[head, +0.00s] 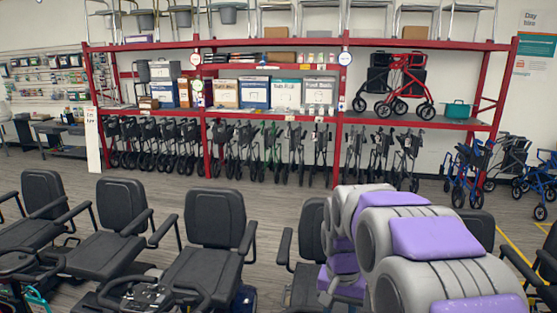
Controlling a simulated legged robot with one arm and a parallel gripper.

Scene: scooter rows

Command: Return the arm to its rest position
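My arm (430,238), grey with purple panels, fills the lower right of the head view. It rises from the bottom edge and bends over at its far end. Beyond the bend, purple parts and a small grey piece hang low, and my gripper (330,288) seems to be there. It is mostly hidden behind the arm links, and I cannot tell whether its fingers are open or shut. Nothing held can be made out.
Black scooter seats (215,220) with armrests stand in a row close in front, several beside and behind my arm. Grey floor (260,200) separates them from a red shelf rack (270,120) with folded walkers beneath. Blue rollators (467,172) stand at the right.

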